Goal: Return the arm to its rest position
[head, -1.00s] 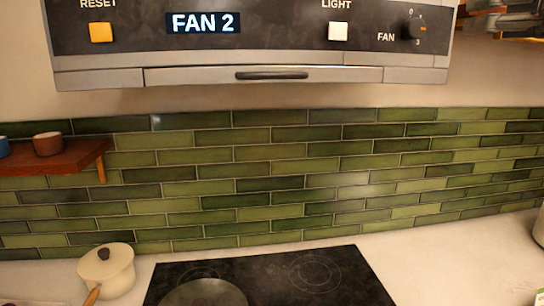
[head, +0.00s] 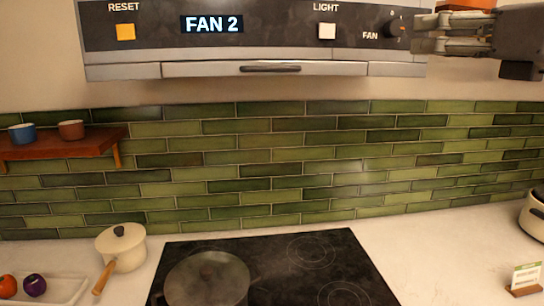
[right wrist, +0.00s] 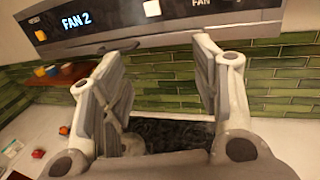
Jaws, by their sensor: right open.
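My right gripper (head: 420,34) is at the top right of the head view, its fingers pointing left beside the fan knob (head: 393,30) of the range hood (head: 270,52). In the picture its fingertips overlap the hood's right end; whether they touch it I cannot tell. In the right wrist view the two fingers (right wrist: 160,70) are spread apart with nothing between them, facing the hood and the green tiles. The hood display (head: 212,24) reads FAN 2. My left gripper is not in view.
A small card (head: 526,277) stands at the right.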

